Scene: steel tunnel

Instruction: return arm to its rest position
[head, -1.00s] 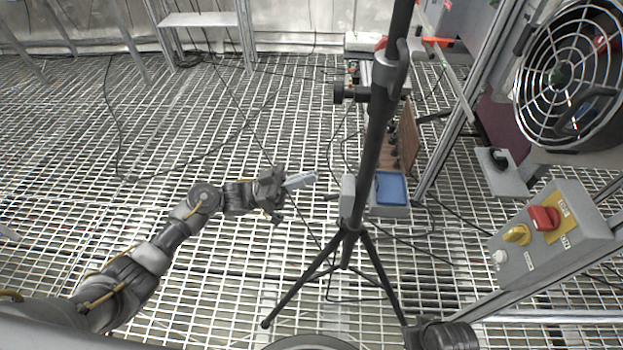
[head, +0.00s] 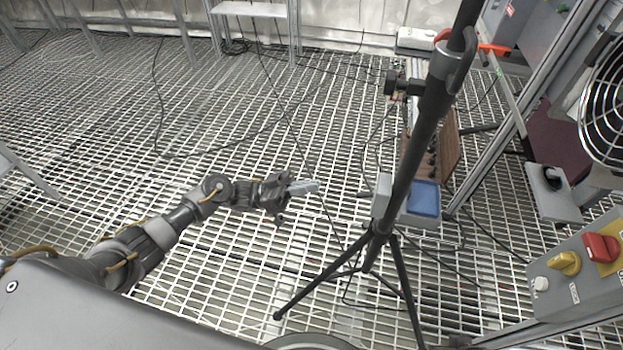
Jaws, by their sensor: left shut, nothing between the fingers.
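My left arm comes in from the lower left and reaches over the grated floor. My left gripper (head: 298,200) is near the middle of the head view, shut and empty. It is left of the black tripod (head: 408,190), apart from it in the picture. My right gripper does not show.
A grey control box with red and yellow knobs (head: 585,262) stands at the lower right, below a caged fan (head: 606,110). A blue-topped box (head: 423,198) and a brown wooden panel (head: 445,148) are behind the tripod. Cables lie on the grating (head: 200,130). The left floor is mostly open.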

